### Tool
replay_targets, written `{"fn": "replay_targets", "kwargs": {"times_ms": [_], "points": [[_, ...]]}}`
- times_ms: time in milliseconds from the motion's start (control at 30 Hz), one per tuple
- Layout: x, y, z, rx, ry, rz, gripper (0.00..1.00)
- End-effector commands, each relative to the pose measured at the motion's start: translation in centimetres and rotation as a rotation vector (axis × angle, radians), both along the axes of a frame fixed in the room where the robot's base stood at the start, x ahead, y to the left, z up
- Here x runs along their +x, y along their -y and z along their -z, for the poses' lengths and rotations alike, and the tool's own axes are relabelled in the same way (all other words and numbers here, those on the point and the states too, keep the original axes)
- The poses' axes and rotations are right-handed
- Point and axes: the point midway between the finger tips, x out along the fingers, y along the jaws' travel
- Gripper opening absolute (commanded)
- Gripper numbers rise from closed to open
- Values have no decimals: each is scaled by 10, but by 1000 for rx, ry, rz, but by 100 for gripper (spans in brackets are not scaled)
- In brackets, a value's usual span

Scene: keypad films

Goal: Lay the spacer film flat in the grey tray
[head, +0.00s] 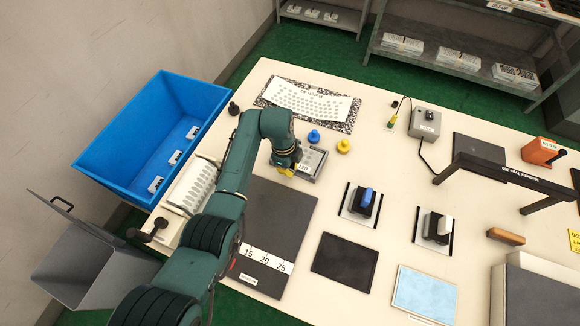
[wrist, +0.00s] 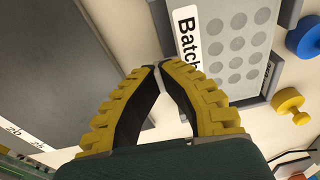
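The grey tray (head: 305,178) stands on the bench at the middle of the head view, and its rim shows at the upper right of the wrist view (wrist: 284,50). A pale grey sheet with rows of round dots (wrist: 232,45) lies in it; I cannot tell for sure if this is the spacer film. A white "Batch" label (wrist: 186,36) is along its left side. My gripper (head: 294,172) is beside the tray's left edge. In the wrist view its yellow fingers (wrist: 157,67) come together at the tips, with nothing visible between them. The right finger hides part of the label.
A white dotted sheet (head: 310,101) lies on a speckled mat behind. Blue (head: 313,136) and yellow (head: 343,146) knobs stand near the tray. A dark plate (head: 273,215) with a ruler strip is in front. A blue bin (head: 110,125) is at left.

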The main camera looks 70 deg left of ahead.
Motion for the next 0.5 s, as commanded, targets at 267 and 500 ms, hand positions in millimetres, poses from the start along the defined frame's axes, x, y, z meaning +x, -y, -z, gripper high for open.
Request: {"fn": "replay_targets", "kwargs": {"times_ms": [267, 500], "points": [[0, 0, 10, 1, 1, 0, 0], [0, 0, 9, 1, 1, 0, 0]]}}
